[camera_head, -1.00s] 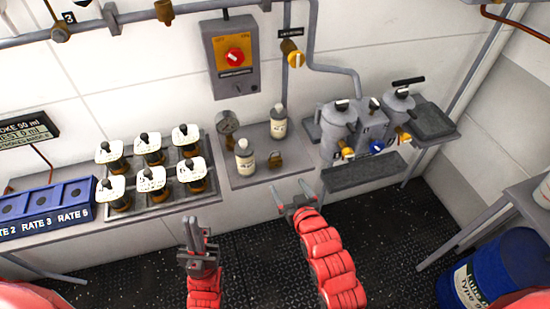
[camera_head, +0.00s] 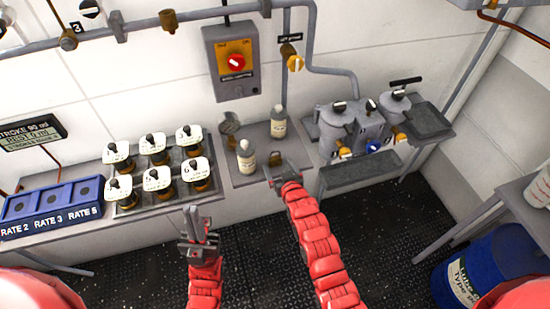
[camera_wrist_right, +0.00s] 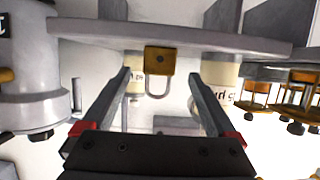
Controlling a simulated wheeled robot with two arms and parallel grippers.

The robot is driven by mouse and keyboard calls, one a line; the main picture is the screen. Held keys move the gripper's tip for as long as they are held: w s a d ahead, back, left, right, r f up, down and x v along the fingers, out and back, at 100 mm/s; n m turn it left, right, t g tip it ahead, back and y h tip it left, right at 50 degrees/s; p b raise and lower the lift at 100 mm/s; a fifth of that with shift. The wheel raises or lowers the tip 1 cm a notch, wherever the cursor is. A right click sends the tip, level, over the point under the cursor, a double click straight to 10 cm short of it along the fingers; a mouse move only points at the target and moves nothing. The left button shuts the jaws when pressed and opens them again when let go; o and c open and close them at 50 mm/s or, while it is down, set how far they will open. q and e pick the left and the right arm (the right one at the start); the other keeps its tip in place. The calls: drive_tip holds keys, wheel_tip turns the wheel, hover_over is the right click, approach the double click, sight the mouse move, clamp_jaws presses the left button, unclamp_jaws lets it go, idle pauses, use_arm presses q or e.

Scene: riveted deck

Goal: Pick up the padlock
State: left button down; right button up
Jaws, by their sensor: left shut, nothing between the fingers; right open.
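The small brass padlock (camera_head: 275,158) is on the grey shelf near its front edge, right of the front bottle. In the right wrist view the brass padlock (camera_wrist_right: 160,60) shows its body and a pale shackle, in an inverted picture. My right gripper (camera_head: 277,173) is open at the shelf's front edge, partly covering the padlock in the head view. In the right wrist view its two fingers (camera_wrist_right: 159,78) spread to either side of the padlock, with gaps on both sides. My left gripper (camera_head: 200,220) is shut and empty, pointing up in front of the bench.
Two labelled bottles (camera_head: 246,157) (camera_head: 278,122) and a round gauge (camera_head: 229,123) stand on the shelf (camera_head: 238,179). Left is a tray of several valves with white tags (camera_head: 157,179). Right are grey canisters (camera_head: 337,130). A blue drum (camera_head: 500,265) stands lower right.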

sight(276, 161)
drive_tip(key=shift+p+x, duration=0.75)
drive_tip(key=shift+x, duration=1.05)
drive_tip(key=shift+d+r, duration=0.1)
drive_tip(key=shift+r, duration=0.05)
clamp_jaws()
